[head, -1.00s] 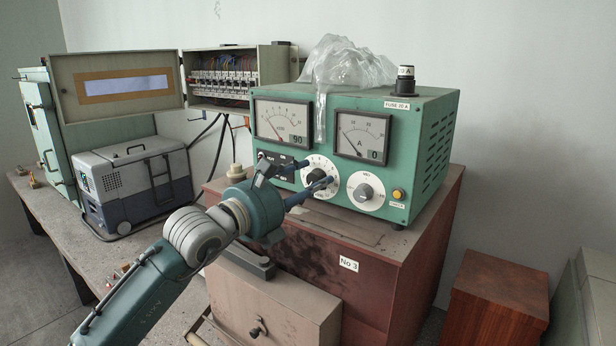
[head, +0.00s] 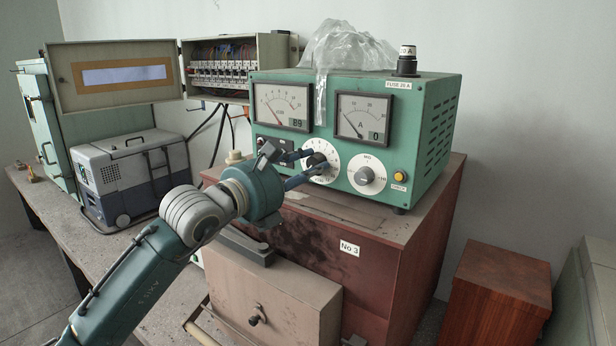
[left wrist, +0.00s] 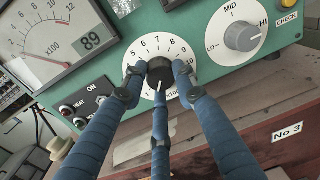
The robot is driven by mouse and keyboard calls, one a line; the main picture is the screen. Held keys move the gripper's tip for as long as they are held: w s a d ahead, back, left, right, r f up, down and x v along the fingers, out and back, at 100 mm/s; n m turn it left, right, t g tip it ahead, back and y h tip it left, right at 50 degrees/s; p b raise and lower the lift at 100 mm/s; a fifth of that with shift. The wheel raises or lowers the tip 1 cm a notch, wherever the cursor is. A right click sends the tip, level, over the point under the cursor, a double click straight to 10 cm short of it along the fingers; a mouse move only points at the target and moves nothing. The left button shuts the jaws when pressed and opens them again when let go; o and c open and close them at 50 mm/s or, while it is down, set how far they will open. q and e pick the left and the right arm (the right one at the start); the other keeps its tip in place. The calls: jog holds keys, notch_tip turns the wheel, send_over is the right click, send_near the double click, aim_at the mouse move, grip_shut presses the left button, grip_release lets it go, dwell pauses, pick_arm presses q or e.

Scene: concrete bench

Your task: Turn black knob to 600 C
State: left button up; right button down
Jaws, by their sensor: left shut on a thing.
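The black knob (head: 316,160) sits in the middle of a white numbered dial on the front of the green instrument (head: 420,130). In the left wrist view the black knob (left wrist: 160,70) has a white mark pointing down in the picture; the number it points at is hard to tell. The dial shows 5 to 10 along its upper part and "×100" low down. My left gripper (head: 311,162) is shut on the knob, its blue fingers around it and covering part of the dial. The left meter (left wrist: 45,35) reads 89 on its small display. My right gripper is not in view.
A second, grey knob (head: 364,176) marked LO, MID and HI is right of the dial, with a yellow button (head: 399,176) beyond. Switches (left wrist: 88,107) lie left of the dial. Clear plastic (head: 345,48) lies on the instrument. The cabinet top (head: 340,205) below has free room.

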pick_arm(q)
jog(key=m+b, duration=0.9)
jog(key=b, duration=0.2)
jog(key=shift+s+r+b, duration=0.1)
jog(key=shift+r+b, duration=0.05)
jog(key=shift+b, duration=0.25)
jog(key=m+b, duration=0.2)
jog(key=m, duration=0.1)
jog(key=shift+y+b, duration=0.3)
jog(key=shift+b, duration=0.05)
jog(key=m+b, duration=0.2)
jog(key=m, duration=0.2)
jog(key=shift+d, duration=0.1)
jog(key=m+b, duration=0.1)
jog(key=m, duration=0.3)
jog(key=shift+t+y, duration=0.3)
jog(key=m+b, duration=0.1)
jog(key=m, duration=0.3)
jog(key=shift+d+f, duration=0.1)
jog(key=shift+f, duration=0.1)
jog(key=shift+f+m, duration=0.15)
jog(key=shift+m, duration=1.45)
jog(key=shift+d+f, duration=0.1)
jog(key=shift+f, duration=0.05)
